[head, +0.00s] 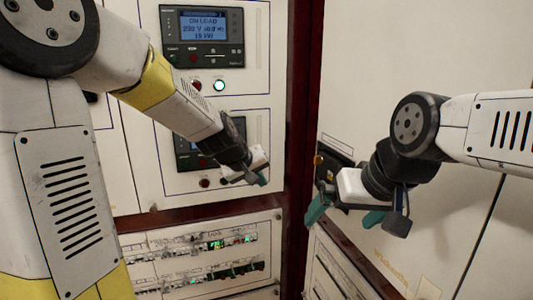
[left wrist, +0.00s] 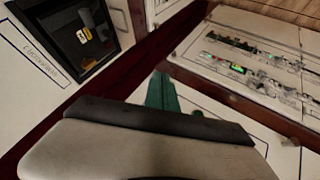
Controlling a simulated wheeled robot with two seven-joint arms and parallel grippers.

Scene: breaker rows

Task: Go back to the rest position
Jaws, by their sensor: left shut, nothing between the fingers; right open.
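My left gripper (head: 258,179) is shut and empty. It hangs in front of the lower part of the left cabinet, just below the lower display panel, which its arm partly covers. Its green fingertips show together in the left wrist view (left wrist: 161,92). My right gripper (head: 345,215) is open and empty, with its two green fingers spread apart, in front of the right cabinet wall.
Breaker rows (head: 200,262) with green lights sit low on the left cabinet and also show in the left wrist view (left wrist: 250,58). A dark red frame post (head: 300,100) separates the cabinets.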

